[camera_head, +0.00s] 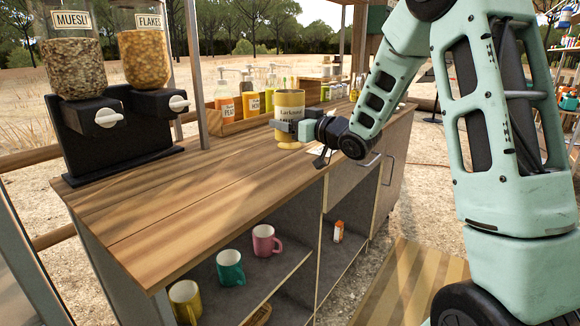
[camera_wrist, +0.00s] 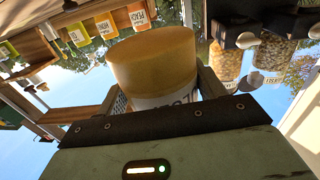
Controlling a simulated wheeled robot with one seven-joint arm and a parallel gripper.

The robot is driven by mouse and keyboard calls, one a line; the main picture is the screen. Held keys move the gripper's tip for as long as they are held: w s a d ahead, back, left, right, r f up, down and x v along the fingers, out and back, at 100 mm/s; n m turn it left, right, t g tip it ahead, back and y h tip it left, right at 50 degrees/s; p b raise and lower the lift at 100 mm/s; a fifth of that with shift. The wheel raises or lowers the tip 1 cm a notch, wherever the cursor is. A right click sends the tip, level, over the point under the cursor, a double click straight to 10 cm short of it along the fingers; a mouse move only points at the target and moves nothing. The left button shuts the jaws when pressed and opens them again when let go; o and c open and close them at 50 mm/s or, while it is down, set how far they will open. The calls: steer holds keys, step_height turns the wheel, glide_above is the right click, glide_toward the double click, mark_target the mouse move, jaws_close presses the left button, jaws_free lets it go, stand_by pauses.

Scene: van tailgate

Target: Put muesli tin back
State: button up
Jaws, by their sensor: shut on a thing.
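A yellow tin (camera_head: 291,101) with a pale label stands upright above the right part of the wooden counter. The label's lettering is only partly legible. My gripper (camera_head: 290,128) is shut on the tin's lower half, reaching in from the right. I cannot tell whether the tin's base touches the counter or hangs just over it. In the wrist view the tin (camera_wrist: 152,62) sits between the two fingers (camera_wrist: 162,90), and its label is partly hidden by my gripper.
The wooden counter (camera_head: 150,213) is clear at front left. Muesli (camera_head: 75,68) and flakes (camera_head: 144,58) dispensers stand at the back left. A wooden rack (camera_head: 200,134) with several bottles lies behind the tin. Mugs (camera_head: 230,268) and a small orange-capped bottle (camera_head: 338,233) stand on shelves below.

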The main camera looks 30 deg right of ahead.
step_height(320, 180, down, 8)
steer(key=shift+r+b, duration=0.1)
steer(key=shift+b, duration=0.6)
steer(key=o, duration=1.1)
steer(key=v, duration=1.2)
